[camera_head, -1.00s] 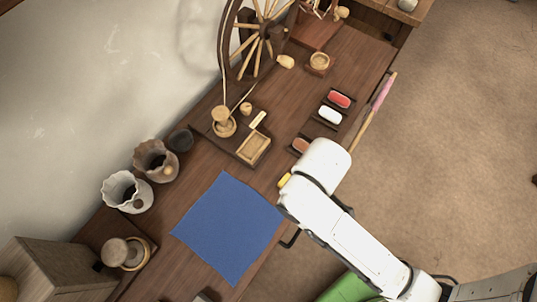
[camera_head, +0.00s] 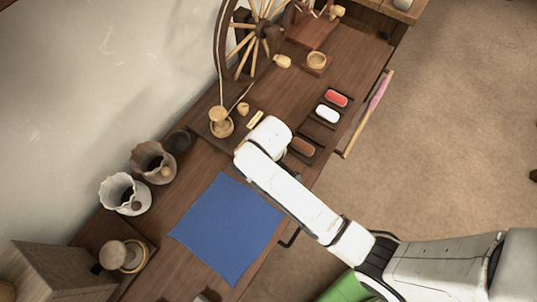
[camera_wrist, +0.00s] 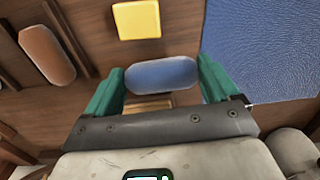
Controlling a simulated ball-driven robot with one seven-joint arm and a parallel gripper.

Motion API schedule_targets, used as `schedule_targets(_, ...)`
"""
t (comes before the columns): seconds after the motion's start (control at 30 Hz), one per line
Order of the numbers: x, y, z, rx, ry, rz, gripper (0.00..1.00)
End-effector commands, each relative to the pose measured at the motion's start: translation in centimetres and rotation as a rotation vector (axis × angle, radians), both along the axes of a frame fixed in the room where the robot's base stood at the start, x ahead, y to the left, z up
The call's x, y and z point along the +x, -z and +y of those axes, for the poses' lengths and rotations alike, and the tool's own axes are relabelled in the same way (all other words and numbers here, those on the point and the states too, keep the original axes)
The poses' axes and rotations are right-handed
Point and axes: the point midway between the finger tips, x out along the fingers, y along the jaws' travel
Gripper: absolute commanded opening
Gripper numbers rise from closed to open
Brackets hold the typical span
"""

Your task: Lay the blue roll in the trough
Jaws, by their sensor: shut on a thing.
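The blue roll (camera_wrist: 162,74) lies crosswise between the green fingers of my gripper (camera_wrist: 163,69) in the wrist view, which are shut on it. In the head view my white arm hides the gripper and the blue roll. A red roll (camera_head: 336,98), a white roll (camera_head: 327,114) and a brown roll (camera_head: 303,146) lie in a row between dark rails near the bench's right edge. The brown roll also shows in the wrist view (camera_wrist: 47,53). I cannot tell for sure which trough is empty.
A yellow block (camera_wrist: 138,18) lies on the bench beyond the roll. A blue cloth (camera_head: 226,229) covers the near bench. Two fluted pots (camera_head: 125,195) stand by the wall, and a spoked wheel (camera_head: 257,38) at the back. A pink-ended stick (camera_head: 366,115) runs along the right edge.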

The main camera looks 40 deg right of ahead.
Motion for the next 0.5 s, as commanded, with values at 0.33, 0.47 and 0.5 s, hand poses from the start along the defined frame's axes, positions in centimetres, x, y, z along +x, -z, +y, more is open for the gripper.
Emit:
schedule_targets(0.33, 0.5, 3.6, 0.0, 0.000, 0.000, 0.000, 0.59)
schedule_targets(0.47, 0.5, 3.6, 0.0, 0.000, 0.000, -0.001, 0.59)
schedule_targets(0.5, 0.5, 3.6, 0.0, 0.000, 0.000, -0.001, 0.59)
